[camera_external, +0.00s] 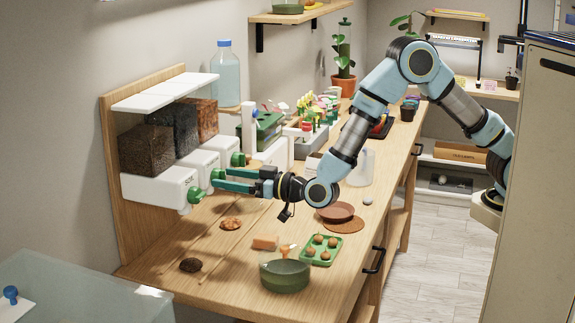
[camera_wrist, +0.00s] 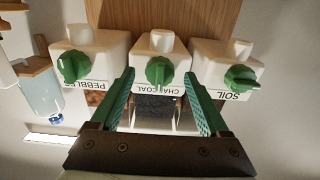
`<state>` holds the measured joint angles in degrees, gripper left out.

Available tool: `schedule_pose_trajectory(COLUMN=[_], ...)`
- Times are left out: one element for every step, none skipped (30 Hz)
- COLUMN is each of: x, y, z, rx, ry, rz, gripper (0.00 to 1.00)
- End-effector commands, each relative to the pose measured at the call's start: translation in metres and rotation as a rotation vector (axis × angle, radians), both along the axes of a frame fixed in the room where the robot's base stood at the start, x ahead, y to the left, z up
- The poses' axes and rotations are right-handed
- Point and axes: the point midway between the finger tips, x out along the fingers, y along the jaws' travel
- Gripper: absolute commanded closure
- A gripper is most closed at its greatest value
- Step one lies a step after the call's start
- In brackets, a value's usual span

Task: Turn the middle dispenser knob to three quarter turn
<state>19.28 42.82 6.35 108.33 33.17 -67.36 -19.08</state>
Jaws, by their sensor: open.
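The dispenser has a row of white spouts, each with a green knob. In the wrist view, which is upside down, the middle knob (camera_wrist: 159,72) sits above the CHARCOAL label with its ridge roughly upright in the picture. The soil knob (camera_wrist: 240,78) is at right, the pebbles knob (camera_wrist: 73,66) at left. My gripper (camera_wrist: 159,74) is open and empty, its green fingers on either side of the middle knob with a gap on both sides. In the external view my gripper (camera_external: 214,180) points left at the middle knob (camera_external: 217,174). Whether the fingertips reach past the knob's face is unclear.
Behind the spouts are a soil block (camera_external: 146,150) and darker bins. On the wooden table (camera_external: 200,255) lie small brown piles, a green bowl (camera_external: 285,275) and a green tray (camera_external: 308,251). A clear bottle (camera_external: 226,75) stands behind. The tabletop below my gripper is mostly free.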

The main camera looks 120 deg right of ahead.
Motion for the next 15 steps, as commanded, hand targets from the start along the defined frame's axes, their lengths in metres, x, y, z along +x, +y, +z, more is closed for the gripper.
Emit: schedule_pose_trajectory(x=[0.0023,0.0033,0.0043,0.0049,0.0053,0.0056,0.0057,0.0056,0.0055,0.0056,0.0055,0.0055,0.0054,0.0054,0.0055], y=[-0.003,-0.0041,-0.0052,-0.0057,-0.006,-0.0062,-0.0062,-0.0062,-0.0061,-0.006,-0.0059,-0.0059,-0.0059,-0.0059,-0.0058], z=[0.0006,0.0003,0.0001,0.0001,0.0,0.0,-0.0001,-0.0002,-0.0003,-0.0003,-0.0003,-0.0003,-0.0003,-0.0003,-0.0003], rx=[0.0,-0.001,-0.001,-0.001,-0.001,-0.001,-0.001,-0.001,-0.001,-0.001,-0.001,-0.001,-0.001,-0.001,-0.001], ry=[0.0,0.001,0.001,0.001,0.001,0.0,0.0,0.001,0.001,0.001,0.001,0.001,0.001,0.001,0.001], rz=[-0.001,-0.001,0.0,0.0,0.0,0.0,0.0,0.0,0.0,0.0,0.0,0.0,0.0,0.0,0.0], gripper=[0.21,0.21,0.21,0.21,0.21,0.21,0.21,0.21,0.21,0.21,0.21,0.22,0.26,0.29,0.33])
